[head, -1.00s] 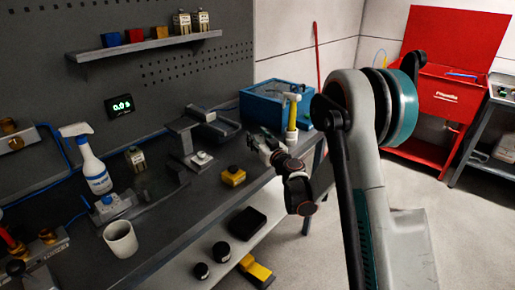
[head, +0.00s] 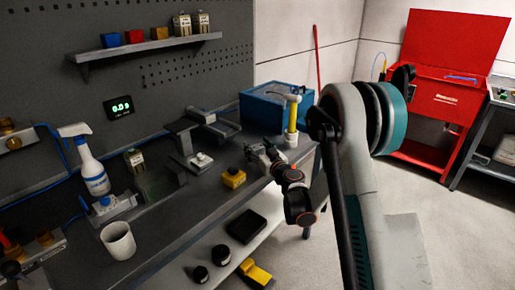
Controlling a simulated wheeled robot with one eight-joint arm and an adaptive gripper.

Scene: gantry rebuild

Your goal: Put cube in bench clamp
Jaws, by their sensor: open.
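Three small cubes stand in a row on the wall shelf: a blue cube (head: 111,40), a red cube (head: 134,36) and an orange-brown cube (head: 159,33). The picture does not show which one the task means. A dark, upright jaw-like fixture (head: 183,137) on the bench may be the bench clamp; I cannot be sure. My gripper (head: 256,150) is over the right part of the bench, right of a yellow block with a dark top (head: 233,177). It is open, with nothing visible in it. Its fingertips are small and dark here.
A blue bin (head: 268,108) and a yellow-handled hammer (head: 292,115) stand behind my gripper. A spray bottle (head: 92,170) and white cup (head: 118,240) are at left. A black tray (head: 246,226) lies below the bench top. A red tool chest (head: 440,95) stands at back right.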

